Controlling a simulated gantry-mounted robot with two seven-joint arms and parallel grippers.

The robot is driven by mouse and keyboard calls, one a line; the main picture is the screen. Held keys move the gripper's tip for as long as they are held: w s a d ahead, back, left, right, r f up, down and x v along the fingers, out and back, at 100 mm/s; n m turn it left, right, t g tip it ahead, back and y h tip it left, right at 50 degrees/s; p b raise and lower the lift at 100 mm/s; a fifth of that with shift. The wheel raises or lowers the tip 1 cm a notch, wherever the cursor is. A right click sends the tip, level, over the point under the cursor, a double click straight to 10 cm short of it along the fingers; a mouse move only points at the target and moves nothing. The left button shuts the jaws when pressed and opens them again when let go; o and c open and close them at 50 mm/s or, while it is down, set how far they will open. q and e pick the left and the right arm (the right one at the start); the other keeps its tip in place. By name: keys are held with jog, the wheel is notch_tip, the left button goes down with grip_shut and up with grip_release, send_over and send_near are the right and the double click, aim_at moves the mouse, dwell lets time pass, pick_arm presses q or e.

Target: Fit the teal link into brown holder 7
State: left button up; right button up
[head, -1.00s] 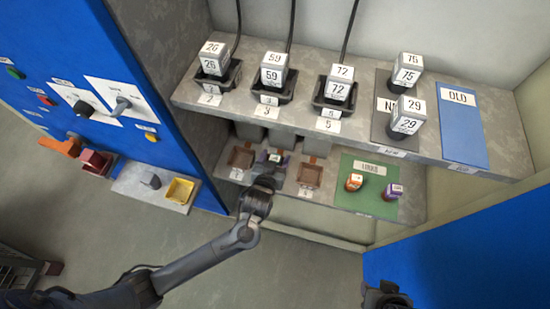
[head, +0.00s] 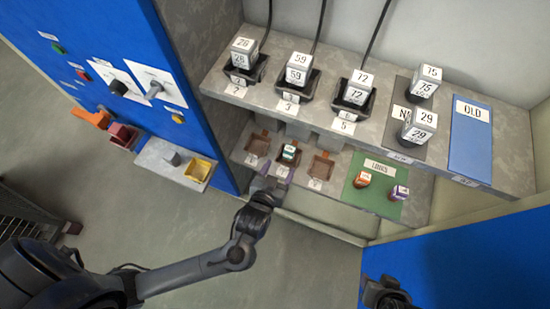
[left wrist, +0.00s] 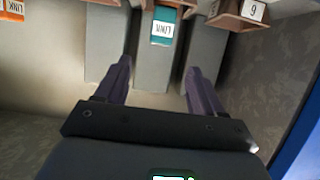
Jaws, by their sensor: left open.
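The teal link (head: 289,153) sits in the middle brown holder (head: 281,161) of the lower shelf and looks seated; its depth cannot be judged. The holder's number is too small to read. In the left wrist view the teal link (left wrist: 163,26) shows its LINK label, beyond the fingertips and roughly between their lines. My left gripper (head: 270,184) is open and empty, in front of the shelf edge and apart from the link. It also shows in the left wrist view (left wrist: 158,75). My right gripper (head: 386,296) is at the bottom right, its jaws unclear.
Brown holders stand empty to the left (head: 257,144) and right (head: 321,166). A green mat (head: 376,202) holds an orange link (head: 362,179) and a purple link (head: 399,193). The upper shelf (head: 390,140) overhangs behind, with numbered blocks. Open floor lies in front.

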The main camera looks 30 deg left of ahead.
pick_arm(q)
jog(key=s+a+r+m+g+h, duration=0.1)
jog(key=s+a+g, duration=0.2)
jog(key=s+g, duration=0.2)
jog(key=s+a+m+g, duration=0.2)
jog(key=s+a+g, duration=0.2)
jog(key=s, duration=0.6)
jog(key=shift+s+a+r+g+h, duration=0.25)
jog(key=shift+r+g+h, duration=0.15)
jog(key=shift+r, duration=0.1)
